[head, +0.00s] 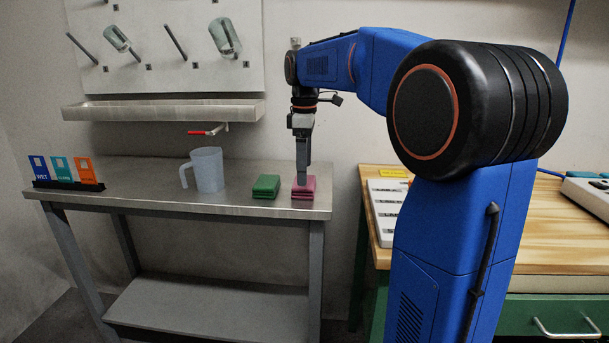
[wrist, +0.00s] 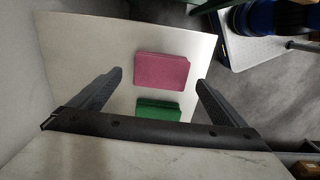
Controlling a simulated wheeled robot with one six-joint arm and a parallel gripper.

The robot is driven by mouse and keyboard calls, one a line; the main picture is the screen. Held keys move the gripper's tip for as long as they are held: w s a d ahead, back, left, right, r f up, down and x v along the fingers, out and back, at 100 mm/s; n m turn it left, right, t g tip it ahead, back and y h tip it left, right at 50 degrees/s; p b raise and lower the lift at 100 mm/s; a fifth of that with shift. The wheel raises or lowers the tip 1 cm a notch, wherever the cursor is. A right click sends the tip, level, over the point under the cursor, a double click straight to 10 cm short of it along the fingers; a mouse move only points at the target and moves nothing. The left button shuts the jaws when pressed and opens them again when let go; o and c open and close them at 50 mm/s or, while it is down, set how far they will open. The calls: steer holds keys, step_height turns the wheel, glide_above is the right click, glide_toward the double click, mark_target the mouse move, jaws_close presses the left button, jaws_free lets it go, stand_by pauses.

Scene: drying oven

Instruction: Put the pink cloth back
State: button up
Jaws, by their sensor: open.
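The pink cloth (head: 304,189) is folded and lies at the right end of the steel table (head: 150,193). It also shows in the wrist view (wrist: 162,71), flat and between the lines of the two fingers. My gripper (head: 302,180) points straight down over the pink cloth, its fingertips close to or at it in the head view; I cannot tell whether they touch. In the wrist view the fingers (wrist: 155,84) are spread wide with nothing held. A folded green cloth (head: 266,186) lies just left of the pink one, apart from it.
A clear jug (head: 206,170) stands left of the cloths. A holder with WET and other coloured cards (head: 67,172) is at the table's left end. A trough (head: 165,110) and pegboard with hanging beakers (head: 225,37) are above. A wooden bench (head: 560,215) is to the right.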

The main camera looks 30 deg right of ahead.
step_height(320, 180, up, 9)
steer(key=shift+f, duration=0.15)
steer(key=shift+s, duration=0.1)
stand_by(0.6)
